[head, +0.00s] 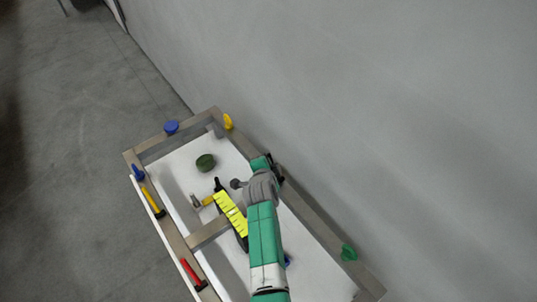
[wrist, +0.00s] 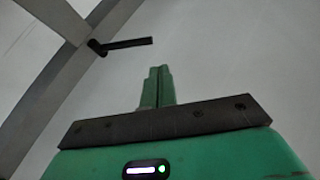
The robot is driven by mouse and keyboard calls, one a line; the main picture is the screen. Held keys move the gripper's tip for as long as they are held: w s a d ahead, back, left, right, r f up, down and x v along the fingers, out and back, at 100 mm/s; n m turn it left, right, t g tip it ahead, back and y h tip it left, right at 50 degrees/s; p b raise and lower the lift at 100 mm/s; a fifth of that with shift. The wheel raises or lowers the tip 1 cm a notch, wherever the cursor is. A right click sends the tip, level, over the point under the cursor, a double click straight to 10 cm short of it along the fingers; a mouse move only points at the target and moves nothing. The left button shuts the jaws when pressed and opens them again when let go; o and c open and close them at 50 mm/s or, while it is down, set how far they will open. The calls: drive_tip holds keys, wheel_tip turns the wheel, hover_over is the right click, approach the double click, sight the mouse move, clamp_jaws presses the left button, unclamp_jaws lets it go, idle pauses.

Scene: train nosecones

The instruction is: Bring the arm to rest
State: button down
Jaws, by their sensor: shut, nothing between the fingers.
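My green and grey arm reaches over the white-floored, grey-framed tray (head: 305,240) in the head view. The fingers of my gripper (wrist: 160,72) show in the wrist view as two green fingers pressed together, with nothing between them. They point toward a plain pale surface and touch nothing that I can see. In the head view, the arm's end is near the tray's right-hand rail, and the fingertips cannot be made out clearly there.
A dark green round object (head: 205,162) and a yellow-and-black object (head: 231,215) lie in the tray. Blue (head: 171,127), yellow (head: 228,121), red (head: 193,272) and green (head: 348,252) pieces sit along its frame. A black bar (wrist: 127,44) shows ahead. A grey wall (head: 400,110) stands on the right.

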idle(0.6)
drive_tip(key=s+a+r+n+t+y, duration=0.1)
drive_tip(key=s+r+n+t, duration=0.2)
drive_tip(key=r, duration=1.6)
drive_tip(key=s+a+r+n+t, duration=0.1)
drive_tip(key=r+n+t, duration=0.25)
drive_tip(key=r, duration=1.55)
drive_tip(key=s+d+r+n+t, duration=0.2)
drive_tip(key=s+r+n+t, duration=0.1)
drive_tip(key=s+r, duration=0.9)
drive_tip(key=s+d+r+n+t, duration=0.2)
drive_tip(key=s+r+n+t, duration=0.1)
drive_tip(key=s+r, duration=0.9)
drive_tip(key=shift+s+t, duration=0.65)
drive_tip(key=shift+s, duration=0.25)
drive_tip(key=shift+n, duration=0.25)
